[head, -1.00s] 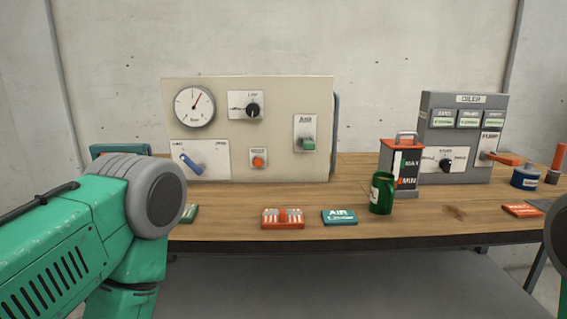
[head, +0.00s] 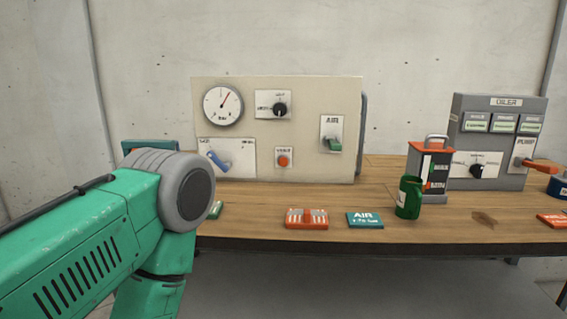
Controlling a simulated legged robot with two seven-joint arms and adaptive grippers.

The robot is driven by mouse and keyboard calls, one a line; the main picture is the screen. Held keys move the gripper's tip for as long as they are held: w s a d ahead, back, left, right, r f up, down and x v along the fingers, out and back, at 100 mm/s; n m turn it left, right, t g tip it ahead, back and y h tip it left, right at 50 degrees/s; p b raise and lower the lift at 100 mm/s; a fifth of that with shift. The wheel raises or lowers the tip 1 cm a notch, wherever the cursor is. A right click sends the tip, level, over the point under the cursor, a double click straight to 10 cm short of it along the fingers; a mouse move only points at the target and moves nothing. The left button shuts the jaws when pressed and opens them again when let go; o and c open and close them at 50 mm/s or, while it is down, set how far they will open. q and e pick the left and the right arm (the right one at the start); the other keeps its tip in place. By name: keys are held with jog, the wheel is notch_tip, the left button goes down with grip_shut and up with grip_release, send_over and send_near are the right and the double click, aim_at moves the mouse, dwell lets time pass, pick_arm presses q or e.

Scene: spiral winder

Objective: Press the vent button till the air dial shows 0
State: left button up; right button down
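The air dial (head: 223,104) is a round white gauge at the upper left of the beige panel (head: 310,160). Its red needle points up and to the right; the numbers are too small to read. An orange-red round button (head: 283,161) sits on a small white plate low in the panel's middle; its label is too blurred to read surely. My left arm comes in from the left in front of the bench, and its gripper is out of view. My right gripper is out of view too.
On the panel are a blue lever (head: 218,161), a black knob (head: 280,109) and a green switch (head: 335,144).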

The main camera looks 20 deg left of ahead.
pick_arm(q)
grip_shut()
dwell(1.3)
